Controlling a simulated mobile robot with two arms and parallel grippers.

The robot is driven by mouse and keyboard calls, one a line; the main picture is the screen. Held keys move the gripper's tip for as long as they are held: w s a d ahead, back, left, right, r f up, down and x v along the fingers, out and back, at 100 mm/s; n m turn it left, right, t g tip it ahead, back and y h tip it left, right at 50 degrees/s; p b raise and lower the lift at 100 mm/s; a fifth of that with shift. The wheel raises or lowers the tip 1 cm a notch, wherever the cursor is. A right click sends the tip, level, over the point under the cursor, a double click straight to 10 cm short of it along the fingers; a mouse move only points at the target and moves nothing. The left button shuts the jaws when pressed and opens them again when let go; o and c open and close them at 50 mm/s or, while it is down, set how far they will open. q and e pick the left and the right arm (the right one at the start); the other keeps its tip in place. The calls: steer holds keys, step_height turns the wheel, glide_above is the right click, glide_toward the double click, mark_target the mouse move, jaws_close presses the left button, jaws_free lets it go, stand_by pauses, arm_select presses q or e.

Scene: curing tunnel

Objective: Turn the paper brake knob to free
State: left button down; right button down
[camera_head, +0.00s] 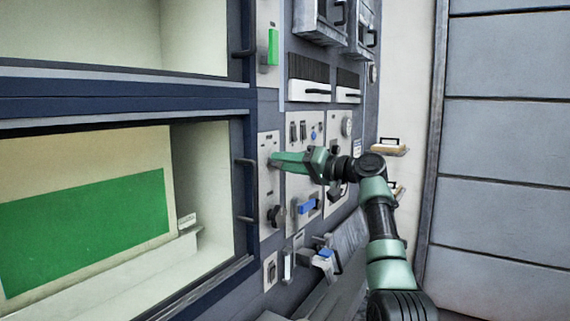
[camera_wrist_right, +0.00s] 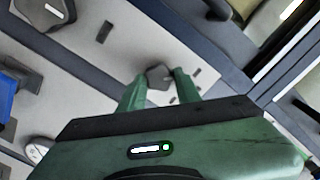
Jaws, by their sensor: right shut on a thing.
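My right gripper (camera_head: 275,158) reaches in from the right to the upper part of a narrow light panel (camera_head: 268,183) on the machine front. In the right wrist view my right gripper (camera_wrist_right: 160,82) has its two green fingers on either side of a small dark grey knob (camera_wrist_right: 158,74) and is shut on it. The fingers hide the knob in the head view. I cannot read which marking the knob points to. My left gripper is in neither view.
A dark round knob (camera_head: 277,216) sits lower on the same panel. A blue handle (camera_head: 307,206) and a gauge (camera_head: 347,125) are on panels to the right. A dark-framed window (camera_head: 85,215) with door handles is to the left.

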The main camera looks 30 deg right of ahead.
steer(key=c, duration=1)
jaws_free()
steer(key=shift+f, duration=0.2)
steer(key=shift+r, duration=0.1)
steer(key=shift+s+d+b, duration=0.3)
steer(key=shift+s, duration=0.15)
steer(key=b+v, duration=0.2)
steer(key=v, duration=0.4)
steer(key=shift+s+d, duration=0.15)
steer(key=shift+s, duration=0.15)
